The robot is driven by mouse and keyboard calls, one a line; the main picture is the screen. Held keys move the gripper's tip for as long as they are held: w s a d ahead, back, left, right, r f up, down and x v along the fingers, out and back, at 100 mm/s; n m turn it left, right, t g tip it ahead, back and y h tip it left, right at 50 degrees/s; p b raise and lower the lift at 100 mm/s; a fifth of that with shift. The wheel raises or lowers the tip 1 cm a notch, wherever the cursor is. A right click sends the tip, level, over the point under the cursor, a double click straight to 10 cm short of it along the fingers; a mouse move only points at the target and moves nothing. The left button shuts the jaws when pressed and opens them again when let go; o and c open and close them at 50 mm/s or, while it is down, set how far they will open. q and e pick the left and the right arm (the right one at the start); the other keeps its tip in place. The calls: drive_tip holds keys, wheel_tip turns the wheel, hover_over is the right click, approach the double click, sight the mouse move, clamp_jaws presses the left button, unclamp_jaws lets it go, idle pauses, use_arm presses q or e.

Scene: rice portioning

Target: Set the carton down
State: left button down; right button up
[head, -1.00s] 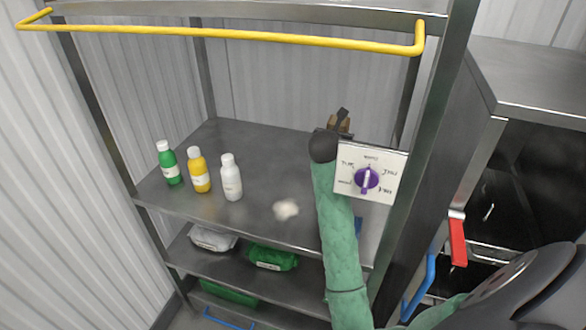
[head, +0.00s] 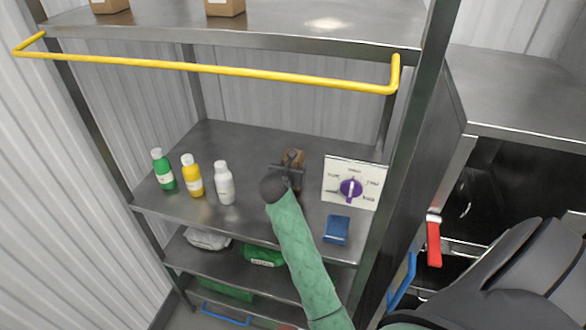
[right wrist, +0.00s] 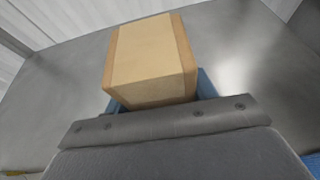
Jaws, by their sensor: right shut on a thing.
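The carton (head: 297,156) is a small brown box in the head view, over the rear middle of the grey metal shelf (head: 255,215). It is largely behind my right gripper (head: 290,162), which is shut on it. In the right wrist view the carton (right wrist: 150,58) shows its tan face and brown edges between blue fingers. I cannot tell whether its underside touches the shelf. My left gripper is not in view.
Green (head: 163,170), yellow (head: 193,177) and white (head: 224,184) bottles stand left of the gripper. A panel with a purple dial (head: 351,190) and a blue object (head: 337,229) are to the right. A yellow rail (head: 220,70) crosses above.

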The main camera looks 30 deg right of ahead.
drive_tip(key=shift+f+p, duration=0.4)
drive_tip(key=shift+f, duration=0.25)
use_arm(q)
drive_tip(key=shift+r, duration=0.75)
use_arm(e)
drive_tip(key=shift+f, duration=0.25)
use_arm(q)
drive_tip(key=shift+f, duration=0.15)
use_arm(e)
drive_tip(key=shift+f, duration=0.15)
drive_tip(key=o, duration=1.3)
drive_tip(key=shift+a, duration=0.1)
